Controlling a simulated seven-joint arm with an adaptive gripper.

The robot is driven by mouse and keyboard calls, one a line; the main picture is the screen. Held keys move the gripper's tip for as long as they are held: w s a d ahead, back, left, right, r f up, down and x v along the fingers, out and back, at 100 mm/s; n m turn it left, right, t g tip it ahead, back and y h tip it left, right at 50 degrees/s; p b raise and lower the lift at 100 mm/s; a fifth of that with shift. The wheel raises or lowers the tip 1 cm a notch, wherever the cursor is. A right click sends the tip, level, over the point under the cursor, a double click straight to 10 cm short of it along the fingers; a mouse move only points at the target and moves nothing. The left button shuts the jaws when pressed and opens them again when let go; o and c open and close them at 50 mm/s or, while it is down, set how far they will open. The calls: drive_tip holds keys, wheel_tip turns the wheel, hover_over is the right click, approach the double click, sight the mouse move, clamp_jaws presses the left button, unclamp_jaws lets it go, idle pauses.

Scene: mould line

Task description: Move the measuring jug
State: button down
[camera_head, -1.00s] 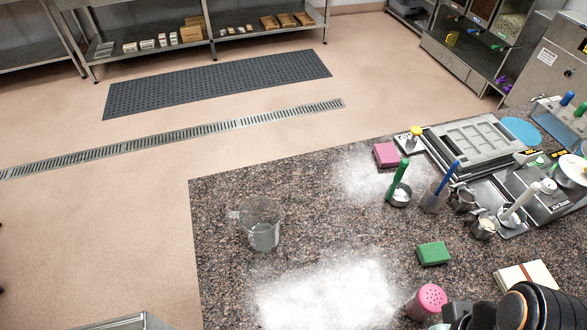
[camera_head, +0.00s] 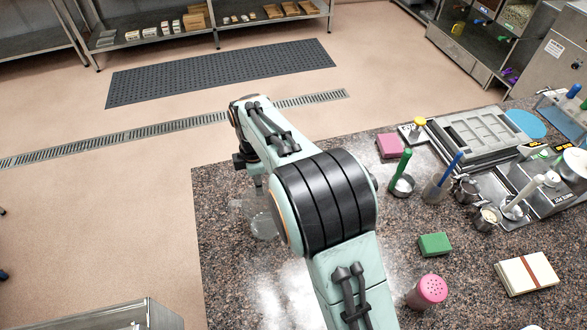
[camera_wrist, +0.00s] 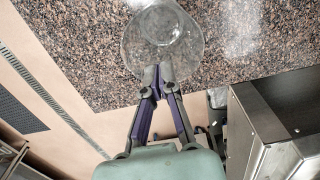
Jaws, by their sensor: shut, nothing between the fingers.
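The clear measuring jug (camera_head: 264,226) stands near the left edge of the speckled counter (camera_head: 225,275), partly hidden behind my arm in the head view. In the wrist view the jug (camera_wrist: 150,35) is seen from above, beyond my fingertips. My gripper (camera_wrist: 158,76) is shut and empty. Its fingertips overlap the jug's near rim in that view; I cannot tell whether they touch it. In the head view my fingers are mostly hidden by the arm.
A pink shaker (camera_head: 428,290), a green block (camera_head: 435,244), a notebook (camera_head: 527,273) and metal cups with tools (camera_head: 437,193) are to the right. A pink block (camera_head: 390,146) lies at the back.

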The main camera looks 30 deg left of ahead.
drive_tip(key=s, duration=0.1)
hover_over(258, 212)
drive_tip(key=s+d, duration=0.3)
drive_tip(key=f, duration=0.9)
drive_tip(key=shift+w+a+f, duration=0.2)
drive_tip(key=shift+a+f, duration=0.05)
drive_tip(key=shift+f, duration=0.05)
drive_tip(key=shift+w+d+f, duration=0.25)
drive_tip(key=shift+w+d, duration=0.75)
drive_tip(key=shift+w, duration=0.1)
drive_tip(key=shift+w+d, duration=0.35)
drive_tip(key=shift+d, duration=0.05)
drive_tip(key=w+d, duration=1.4)
drive_tip(key=shift+w+d, duration=0.2)
drive_tip(key=shift+w, duration=0.05)
drive_tip(key=shift+s, duration=0.1)
